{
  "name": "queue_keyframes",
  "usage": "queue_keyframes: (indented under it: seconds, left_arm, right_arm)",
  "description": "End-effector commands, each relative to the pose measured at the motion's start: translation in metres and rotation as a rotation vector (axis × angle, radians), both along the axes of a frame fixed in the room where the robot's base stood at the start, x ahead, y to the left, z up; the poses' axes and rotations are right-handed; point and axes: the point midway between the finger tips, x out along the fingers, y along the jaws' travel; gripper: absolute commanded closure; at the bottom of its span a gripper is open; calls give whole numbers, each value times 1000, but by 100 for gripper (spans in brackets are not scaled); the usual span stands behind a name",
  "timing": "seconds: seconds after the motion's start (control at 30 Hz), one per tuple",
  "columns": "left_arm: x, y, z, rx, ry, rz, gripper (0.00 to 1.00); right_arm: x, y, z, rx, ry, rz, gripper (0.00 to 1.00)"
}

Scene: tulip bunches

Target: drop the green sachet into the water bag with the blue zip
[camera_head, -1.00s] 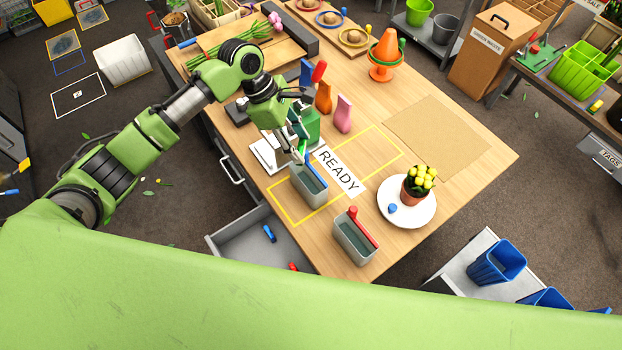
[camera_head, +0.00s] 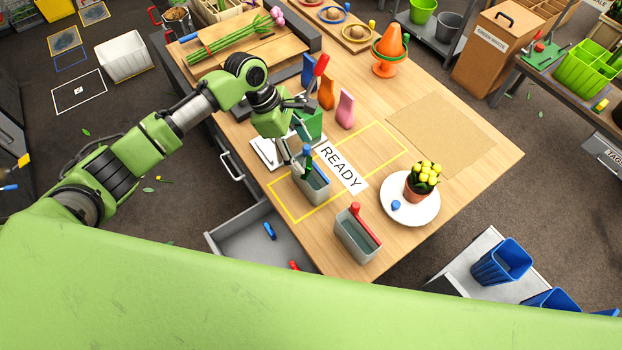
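The water bag with the blue zip (camera_head: 313,188) is an open grey bag standing in the yellow outline on the table. Its blue bar lies along the top right. My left gripper (camera_head: 300,158) points down over the bag's far-left end. A small green piece (camera_head: 308,150) shows at the fingertips; it looks like the green sachet, but I cannot tell whether it is gripped. The fingers are small and partly hidden, so their opening is unclear. A similar grey bag with a red bar (camera_head: 357,238) stands nearer the front edge. My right gripper is not in view.
A white plate (camera_head: 423,215) with a potted yellow plant (camera_head: 422,180) is to the right. Pink (camera_head: 345,109) and orange (camera_head: 326,92) bottle-like items stand behind the gripper. An open drawer (camera_head: 240,238) juts out at the front left. A brown mat (camera_head: 440,135) lies clear.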

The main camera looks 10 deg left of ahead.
Motion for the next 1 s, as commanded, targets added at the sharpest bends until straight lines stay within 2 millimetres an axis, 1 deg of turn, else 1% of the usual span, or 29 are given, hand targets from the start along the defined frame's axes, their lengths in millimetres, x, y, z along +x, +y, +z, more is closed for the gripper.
queue_keyframes:
  seconds: [0.27,0.37,0.47,0.7,0.8,0.9,1.0]
  left_arm:
    - [0,0,1,0,0,0,40]
    - [1,3,7,0,-2,1,40]
    - [1,8,20,0,-3,0,40]
    - [1,28,68,0,-4,2,40]
    - [1,36,85,1,-3,0,40]
    - [1,41,98,0,-1,0,40]
    - [1,44,107,0,-2,1,40]
  right_arm:
    - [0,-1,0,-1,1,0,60]
    - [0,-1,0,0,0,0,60]
    - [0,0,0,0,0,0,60]
    - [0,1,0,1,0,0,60]
    - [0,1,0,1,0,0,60]
    - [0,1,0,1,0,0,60]
    - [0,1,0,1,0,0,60]
